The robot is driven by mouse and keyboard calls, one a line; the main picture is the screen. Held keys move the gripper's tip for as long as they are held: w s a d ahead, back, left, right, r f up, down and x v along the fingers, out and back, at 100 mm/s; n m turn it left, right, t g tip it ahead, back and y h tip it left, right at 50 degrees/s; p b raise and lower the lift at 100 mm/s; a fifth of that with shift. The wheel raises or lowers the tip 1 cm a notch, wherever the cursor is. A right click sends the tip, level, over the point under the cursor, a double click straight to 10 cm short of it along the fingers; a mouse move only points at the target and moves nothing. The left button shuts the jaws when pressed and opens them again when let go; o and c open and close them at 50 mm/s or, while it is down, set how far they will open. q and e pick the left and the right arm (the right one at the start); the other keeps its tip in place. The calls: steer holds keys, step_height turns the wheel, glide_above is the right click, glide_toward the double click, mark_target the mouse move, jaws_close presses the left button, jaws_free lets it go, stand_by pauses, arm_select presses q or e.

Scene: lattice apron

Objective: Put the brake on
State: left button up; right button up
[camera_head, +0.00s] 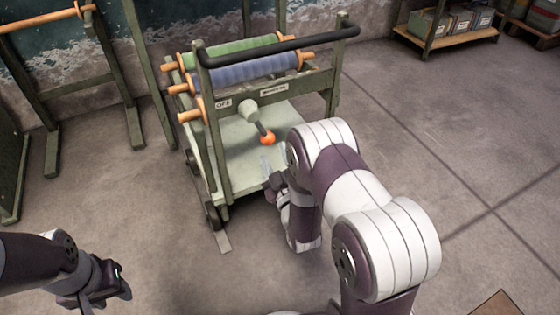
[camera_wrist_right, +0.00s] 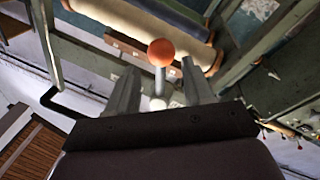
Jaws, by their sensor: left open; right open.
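The cart (camera_head: 235,155) is a pale green trolley with a black push bar (camera_head: 280,45). Its brake lever has an orange ball knob (camera_head: 267,138) and runs down and right from a pale pivot (camera_head: 248,110). A label (camera_head: 223,104) seems to read OFF; another label (camera_head: 273,90) is too small to read. My right gripper (camera_head: 268,178) is open and empty just below the knob. In the right wrist view the orange knob (camera_wrist_right: 161,52) lies ahead, between the lines of the open fingers (camera_wrist_right: 160,88); contact cannot be told. My left gripper (camera_head: 122,285) is at the lower left, away from the cart.
Green and blue rolls (camera_head: 245,70) lie across the cart's top. Green wooden frames (camera_head: 90,90) stand on the left. A low shelf with boxes (camera_head: 450,35) is at the back right. The floor right of the cart is clear. A brown flat thing (camera_head: 500,303) lies at lower right.

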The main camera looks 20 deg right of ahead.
arm_select(q)
step_height(320, 180, up, 2)
steer(key=shift+p, duration=0.6)
arm_select(e)
steer(key=s, duration=0.5)
steer(key=shift+s+a+f, duration=0.3)
steer(key=shift+f, duration=0.1)
